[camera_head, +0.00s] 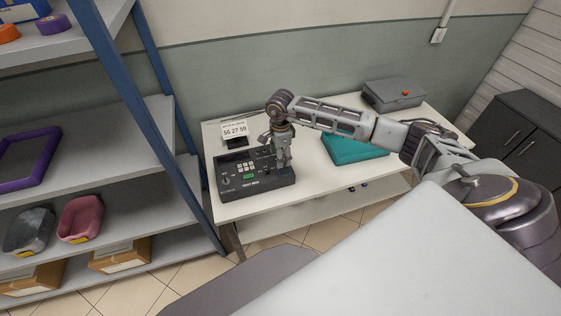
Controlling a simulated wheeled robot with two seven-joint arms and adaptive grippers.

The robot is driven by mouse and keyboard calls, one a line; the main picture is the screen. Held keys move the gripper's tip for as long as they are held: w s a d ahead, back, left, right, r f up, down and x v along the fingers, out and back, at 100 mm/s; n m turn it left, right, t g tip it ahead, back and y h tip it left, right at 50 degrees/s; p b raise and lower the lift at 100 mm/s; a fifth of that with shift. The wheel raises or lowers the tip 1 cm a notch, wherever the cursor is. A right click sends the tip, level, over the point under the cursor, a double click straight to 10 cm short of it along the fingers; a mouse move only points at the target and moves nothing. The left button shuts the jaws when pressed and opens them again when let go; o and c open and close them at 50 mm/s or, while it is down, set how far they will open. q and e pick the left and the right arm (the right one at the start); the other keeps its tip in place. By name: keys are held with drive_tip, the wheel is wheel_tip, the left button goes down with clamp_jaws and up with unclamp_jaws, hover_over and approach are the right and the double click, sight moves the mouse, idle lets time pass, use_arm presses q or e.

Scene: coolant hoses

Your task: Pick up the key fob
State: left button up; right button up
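I cannot make out a key fob for certain. Two tiny dark items (358,186) show at the table's front edge or the shelf below it, too small to identify. My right gripper (283,164) points down over the right part of a black test box (254,186) on the white table. Its fingertips are small and close to the box's top panel. I cannot tell whether they touch it, are parted, or hold something. The gripper hides part of the panel. My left gripper is not in view.
A display card (234,131) stands behind the test box. A teal case (352,152) and a grey box (393,95) are on the white table (312,183). A blue-framed shelf (150,107) stands at left, and a dark cabinet (520,139) at right.

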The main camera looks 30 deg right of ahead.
drive_tip(key=shift+r+b, duration=0.3)
drive_tip(key=shift+r, duration=2.2)
